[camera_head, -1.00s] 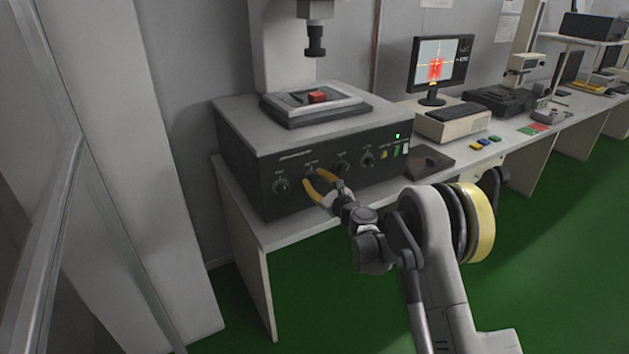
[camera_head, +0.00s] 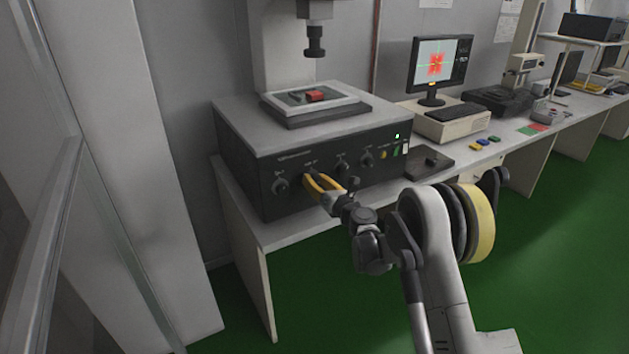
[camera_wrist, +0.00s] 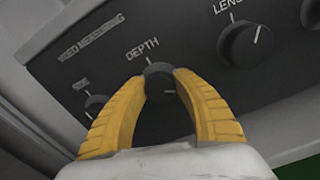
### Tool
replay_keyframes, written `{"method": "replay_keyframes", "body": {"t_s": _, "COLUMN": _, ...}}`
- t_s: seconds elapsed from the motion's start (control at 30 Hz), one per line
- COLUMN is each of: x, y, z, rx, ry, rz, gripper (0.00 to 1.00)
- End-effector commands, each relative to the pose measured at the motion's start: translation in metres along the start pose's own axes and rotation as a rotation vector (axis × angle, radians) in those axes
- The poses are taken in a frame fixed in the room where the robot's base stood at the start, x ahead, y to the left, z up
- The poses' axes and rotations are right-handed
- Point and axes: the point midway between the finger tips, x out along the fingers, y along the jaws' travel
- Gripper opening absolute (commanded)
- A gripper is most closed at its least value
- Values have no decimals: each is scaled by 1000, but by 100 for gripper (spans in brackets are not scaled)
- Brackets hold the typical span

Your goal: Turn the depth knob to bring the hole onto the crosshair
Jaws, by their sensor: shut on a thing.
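The depth knob (camera_wrist: 159,70) is a dark round knob below the label DEPTH on the black front panel in the wrist view. The yellow fingers of my gripper (camera_wrist: 172,76) are shut on it, one on each side. In the head view my gripper (camera_head: 309,182) reaches the panel of the grey measuring machine (camera_head: 240,125), and its fingers mostly hide this knob. The monitor (camera_head: 441,65) to the right shows a red patch with a thin crosshair over it. The hole is too small to make out. A red block (camera_head: 315,95) lies on the machine's stage (camera_head: 290,117).
A side knob (camera_head: 280,186) is left of my gripper and a lens knob (camera_wrist: 244,42) to its right. A dark column with a lens (camera_head: 315,40) hangs above the stage. A dark control box (camera_head: 428,163) and several coloured pieces (camera_head: 482,142) lie further right on the bench.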

Motion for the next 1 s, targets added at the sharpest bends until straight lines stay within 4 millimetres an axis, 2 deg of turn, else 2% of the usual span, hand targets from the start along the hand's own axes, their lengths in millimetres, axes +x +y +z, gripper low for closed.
{"method": "replay_keyframes", "body": {"t_s": 0.5, "x": 0, "y": 0, "z": 1, "rx": 23, "ry": -1, "rz": 0, "gripper": 4}}
{"method": "replay_keyframes", "body": {"t_s": 0.53, "x": 0, "y": 0, "z": 1, "rx": 23, "ry": -1, "rz": 0, "gripper": 37}}
{"method": "replay_keyframes", "body": {"t_s": 0.6, "x": 0, "y": 0, "z": 1, "rx": 22, "ry": -1, "rz": 0, "gripper": 57}}
{"method": "replay_keyframes", "body": {"t_s": 0.87, "x": 0, "y": 0, "z": 0, "rx": 21, "ry": 0, "rz": 0, "gripper": 57}}
{"method": "replay_keyframes", "body": {"t_s": 1.0, "x": -7, "y": -1, "z": 0, "rx": 21, "ry": -1, "rz": -1, "gripper": 57}}
